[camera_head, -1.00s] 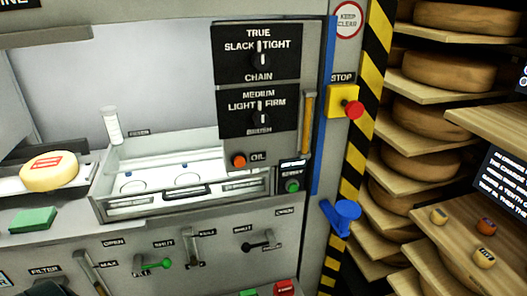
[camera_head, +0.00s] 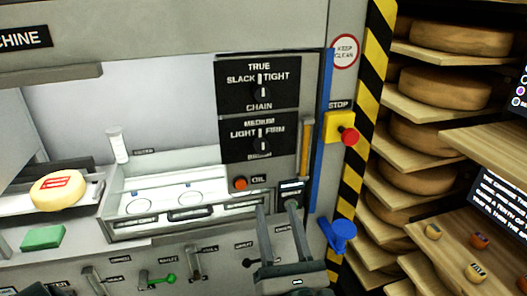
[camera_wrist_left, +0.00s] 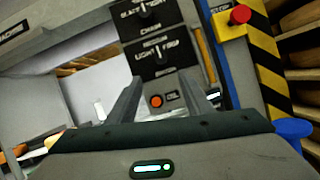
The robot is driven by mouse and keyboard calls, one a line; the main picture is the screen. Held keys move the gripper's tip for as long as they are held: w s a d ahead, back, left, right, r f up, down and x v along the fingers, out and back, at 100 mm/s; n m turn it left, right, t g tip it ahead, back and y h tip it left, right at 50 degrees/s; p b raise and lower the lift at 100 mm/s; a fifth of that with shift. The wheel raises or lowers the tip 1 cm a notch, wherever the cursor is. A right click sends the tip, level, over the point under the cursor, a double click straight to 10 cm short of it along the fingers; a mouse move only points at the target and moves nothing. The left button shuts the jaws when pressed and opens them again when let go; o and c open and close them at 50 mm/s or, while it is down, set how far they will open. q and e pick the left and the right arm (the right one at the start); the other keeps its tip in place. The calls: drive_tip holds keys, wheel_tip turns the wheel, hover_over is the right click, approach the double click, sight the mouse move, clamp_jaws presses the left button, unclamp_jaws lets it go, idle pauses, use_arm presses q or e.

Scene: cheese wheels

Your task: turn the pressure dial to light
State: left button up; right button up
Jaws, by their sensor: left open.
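The pressure dial is the lower black panel (camera_head: 241,137) marked LIGHT, MEDIUM, FIRM. Its knob (camera_head: 263,146) stands upright, with its pointer toward MEDIUM. In the left wrist view the dial knob (camera_wrist_left: 157,58) shows above and between my fingers. My left gripper (camera_head: 277,208) is open and empty, below the dial and in front of the machine's lower right part. It also shows in the left wrist view (camera_wrist_left: 165,88), its fingers pointing up toward the panel, apart from the knob. My right gripper is not in view.
The chain dial panel (camera_head: 240,92) is directly above. An orange OIL button (camera_head: 240,183) sits below the pressure dial. A red stop button (camera_head: 349,137), a yellow handle (camera_head: 306,147) and a blue lever (camera_head: 340,235) are at the right. A cheese wheel (camera_head: 58,190) lies at the left.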

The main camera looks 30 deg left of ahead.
use_arm(q)
drive_tip(key=shift+w, duration=0.1)
drive_tip(key=p, duration=0.6)
approach(263, 150)
drive_tip(key=x, duration=0.7)
drive_tip(key=shift+w+a+r, duration=0.15)
drive_tip(key=shift+a+r, duration=0.05)
drive_tip(key=shift+r, duration=0.1)
drive_tip(key=shift+w+a+r+p, duration=0.15)
drive_tip(key=shift+w+a+p, duration=0.25)
drive_tip(key=shift+w+a, duration=0.15)
drive_tip(key=c, duration=1)
